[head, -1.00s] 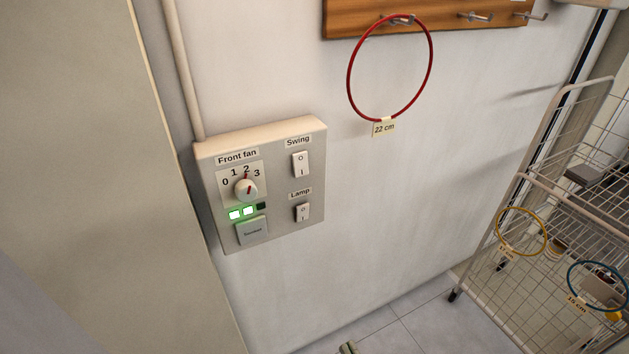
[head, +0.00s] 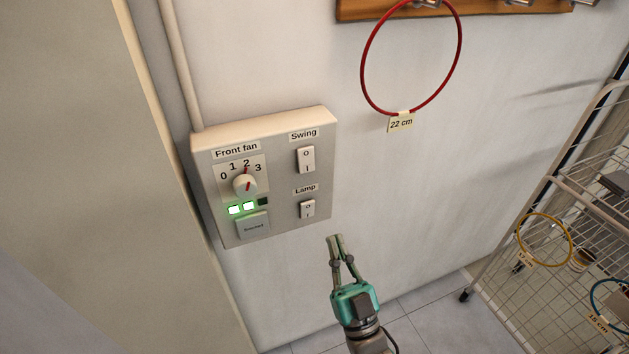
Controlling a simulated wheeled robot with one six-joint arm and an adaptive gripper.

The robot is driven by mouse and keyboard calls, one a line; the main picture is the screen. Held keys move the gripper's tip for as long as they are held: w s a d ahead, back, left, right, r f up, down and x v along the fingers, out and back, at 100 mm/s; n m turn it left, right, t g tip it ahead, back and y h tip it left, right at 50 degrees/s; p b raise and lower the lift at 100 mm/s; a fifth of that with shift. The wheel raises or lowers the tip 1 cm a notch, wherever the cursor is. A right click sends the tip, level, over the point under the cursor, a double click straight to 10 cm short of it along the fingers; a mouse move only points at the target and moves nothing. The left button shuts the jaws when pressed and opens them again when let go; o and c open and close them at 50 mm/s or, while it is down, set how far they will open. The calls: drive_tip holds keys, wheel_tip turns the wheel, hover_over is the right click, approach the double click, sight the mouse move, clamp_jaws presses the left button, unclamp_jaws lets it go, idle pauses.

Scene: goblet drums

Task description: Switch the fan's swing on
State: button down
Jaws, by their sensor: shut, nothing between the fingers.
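The control panel (head: 272,222) is a beige box on the white wall. The Swing switch (head: 306,160) is a white rocker at its upper right, marked O at the top and I at the bottom. Which end is pressed in is hard to tell. The Front fan dial (head: 245,185) points at about 2, with two lit green lights (head: 241,209) below it. The Lamp switch (head: 308,209) is below the Swing switch. My gripper (head: 335,240) is shut and empty, pointing up, in front of the wall below and right of the Lamp switch.
A red ring (head: 366,75) tagged 22 cm hangs from a wooden peg rail (head: 480,10) at the upper right. A wire rack (head: 560,190) with smaller rings stands at the right. A cable pipe (head: 181,65) runs above the panel. The wall right of the panel is bare.

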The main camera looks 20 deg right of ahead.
sight(307, 169)
drive_tip(key=shift+w+f+x, duration=0.3)
drive_tip(key=shift+f+x, duration=0.05)
drive_tip(key=shift+x, duration=1.8)
drive_tip(key=shift+w+f+x, duration=0.25)
drive_tip(key=shift+f+x, duration=0.15)
drive_tip(key=shift+x, duration=1.7)
drive_tip(key=shift+w+f+x, duration=0.3)
drive_tip(key=shift+f+x, duration=0.05)
drive_tip(key=shift+x, duration=1.8)
drive_tip(key=shift+w, duration=0.1)
drive_tip(key=shift+w+f, duration=0.15)
drive_tip(key=shift+w, duration=0.2)
drive_tip(key=shift+s, duration=0.2)
